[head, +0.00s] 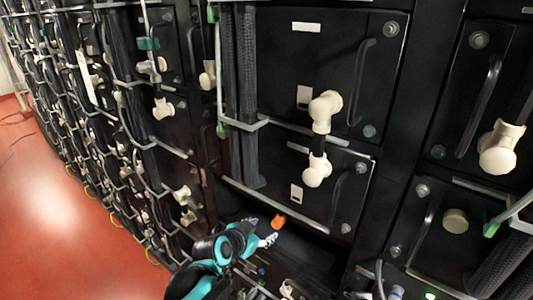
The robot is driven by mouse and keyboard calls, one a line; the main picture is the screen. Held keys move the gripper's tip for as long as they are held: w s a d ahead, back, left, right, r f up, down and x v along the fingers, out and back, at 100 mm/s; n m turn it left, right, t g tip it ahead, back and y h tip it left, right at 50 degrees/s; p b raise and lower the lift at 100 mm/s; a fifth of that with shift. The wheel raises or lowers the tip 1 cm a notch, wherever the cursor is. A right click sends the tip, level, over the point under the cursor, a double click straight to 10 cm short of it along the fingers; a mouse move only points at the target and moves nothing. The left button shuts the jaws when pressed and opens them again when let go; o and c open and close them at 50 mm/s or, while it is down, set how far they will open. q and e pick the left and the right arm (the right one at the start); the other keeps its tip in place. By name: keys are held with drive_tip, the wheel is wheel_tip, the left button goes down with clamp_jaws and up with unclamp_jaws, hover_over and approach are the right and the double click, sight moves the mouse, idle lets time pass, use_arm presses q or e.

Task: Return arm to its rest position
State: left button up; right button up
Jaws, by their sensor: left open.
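My left arm comes up from the bottom of the head view, black with teal bands. Its gripper (270,239) is small and partly turned away; it is open, in front of the dark gap below the middle battery modules. A small orange piece (279,221) shows right beside the fingertips; I cannot tell whether they touch it. The upper middle module (300,60) and the lower middle module (325,180) have cream connectors (325,105) joined by a short black link. My right gripper is not in view.
Battery racks fill the view, with metal rails (285,205) and vertical black cable bundles (240,70) close to my arm. A cream connector (502,145) sticks out at the right. Red floor (60,220) lies open at the left.

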use_arm(q)
drive_tip(key=s+a+f+n+g+y+b, duration=0.1)
drive_tip(key=s+a+f+n+b, duration=0.1)
drive_tip(key=s, duration=0.5)
drive_tip(key=s+a+f+n+g+y+b, duration=0.1)
drive_tip(key=s+a+f+n+y+b, duration=0.1)
drive_tip(key=s+a, duration=0.5)
drive_tip(key=s+a+f+n+y+b, duration=0.2)
drive_tip(key=s+a+f+n+b, duration=0.2)
drive_tip(key=s+a+f+b, duration=0.2)
drive_tip(key=shift+s+a+f+g, duration=0.15)
drive_tip(key=shift+s+f+g, duration=0.25)
drive_tip(key=shift+s+f, duration=0.5)
drive_tip(key=shift+s, duration=0.1)
